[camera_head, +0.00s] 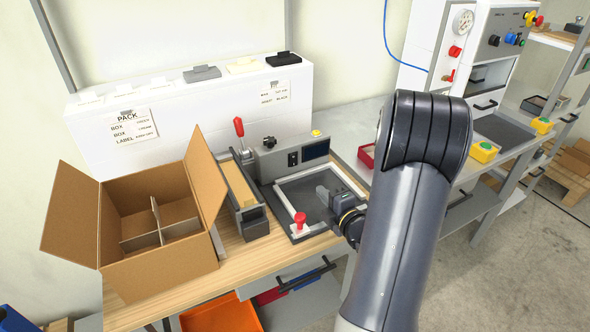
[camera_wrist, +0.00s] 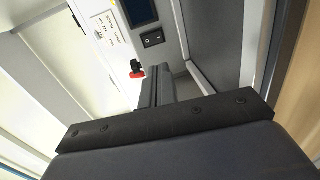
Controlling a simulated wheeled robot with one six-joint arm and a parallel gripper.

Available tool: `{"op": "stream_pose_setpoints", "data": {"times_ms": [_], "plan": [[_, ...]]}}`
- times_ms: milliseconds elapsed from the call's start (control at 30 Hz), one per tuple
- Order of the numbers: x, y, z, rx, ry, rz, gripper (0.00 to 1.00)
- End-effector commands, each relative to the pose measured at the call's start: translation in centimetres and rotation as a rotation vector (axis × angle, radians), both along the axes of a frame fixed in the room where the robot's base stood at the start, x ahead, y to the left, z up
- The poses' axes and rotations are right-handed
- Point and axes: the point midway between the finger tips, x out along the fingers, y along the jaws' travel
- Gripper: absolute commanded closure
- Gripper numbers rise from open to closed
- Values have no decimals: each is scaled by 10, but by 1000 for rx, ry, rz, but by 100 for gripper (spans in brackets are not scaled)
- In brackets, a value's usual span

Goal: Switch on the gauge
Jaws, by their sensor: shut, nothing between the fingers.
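The gauge (camera_head: 275,160) is a grey housing at the back of the bench, with a dark bluish display (camera_head: 315,150) and a small black rocker switch (camera_head: 293,158) on its front. In the wrist view the rocker switch (camera_wrist: 152,38) and the display (camera_wrist: 141,11) show near the top. No reading can be made out on the display. My gripper (camera_head: 322,192) is over the framed dark plate in front of the gauge, apart from the switch. In the wrist view its fingers (camera_wrist: 155,88) are together and empty.
An open carton (camera_head: 155,270) with dividers stands at the left. A red-handled lever (camera_head: 239,127) rises left of the gauge. A red knob (camera_head: 300,218) stands at the dark plate's front corner. A white panel with signs (camera_head: 200,105) runs behind. A yellow button (camera_head: 316,133) sits atop the gauge.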

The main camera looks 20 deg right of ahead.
Motion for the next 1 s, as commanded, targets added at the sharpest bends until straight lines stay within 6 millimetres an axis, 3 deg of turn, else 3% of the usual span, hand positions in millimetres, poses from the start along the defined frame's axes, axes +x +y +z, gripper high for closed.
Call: {"op": "stream_pose_setpoints", "data": {"times_ms": [267, 800, 1000], "plan": [[7, 1, -1, 1, 3, 3, 100], [110, 5, -11, 1, 2, 2, 100], [132, 5, -15, 1, 2, 1, 100]]}}
